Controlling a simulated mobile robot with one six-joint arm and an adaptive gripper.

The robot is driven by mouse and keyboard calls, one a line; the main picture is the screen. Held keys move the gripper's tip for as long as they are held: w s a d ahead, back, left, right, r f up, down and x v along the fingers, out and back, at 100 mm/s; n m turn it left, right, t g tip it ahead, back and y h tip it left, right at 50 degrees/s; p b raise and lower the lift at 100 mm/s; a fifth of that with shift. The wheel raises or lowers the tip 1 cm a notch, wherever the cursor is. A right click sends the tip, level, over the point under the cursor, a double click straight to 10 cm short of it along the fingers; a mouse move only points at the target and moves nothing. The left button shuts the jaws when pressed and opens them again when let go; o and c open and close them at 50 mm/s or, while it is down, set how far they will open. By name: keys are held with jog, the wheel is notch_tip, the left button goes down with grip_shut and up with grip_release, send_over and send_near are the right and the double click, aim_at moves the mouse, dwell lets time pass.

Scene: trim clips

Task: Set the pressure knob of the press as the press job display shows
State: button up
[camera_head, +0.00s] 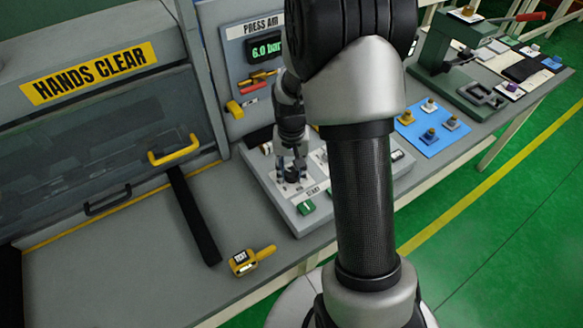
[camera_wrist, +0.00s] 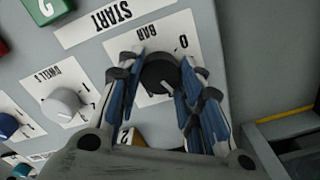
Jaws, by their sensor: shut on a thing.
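The black knob (camera_wrist: 160,73) sits on a white plate marked BAR and 0 in the wrist view. A short light mark shows near its lower edge. My gripper (camera_wrist: 160,85) has its fingers on both sides of the knob and is shut on it. In the head view, my gripper (camera_head: 292,174) is down at the grey control box (camera_head: 296,213), and my arm partly covers that box. A green-lit display (camera_head: 266,47) under PRESS AIR reads about 6.0 bar; its right end is hidden by my arm. I cannot make out a press job display.
A light grey knob (camera_wrist: 65,105) marked DWELL S and a blue knob (camera_wrist: 8,126) are beside it. A green button (camera_head: 306,207) is on the box front. A yellow handheld device (camera_head: 243,262) lies on the bench. A blue mat (camera_head: 423,143) holds several clips.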

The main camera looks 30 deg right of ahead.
aim_at(292, 172)
jog(key=shift+n+p, duration=0.3)
jog(key=shift+n, duration=1.2)
jog(key=o, duration=1.1)
jog(key=shift+c, duration=0.2)
notch_tip(292, 172, up, 12)
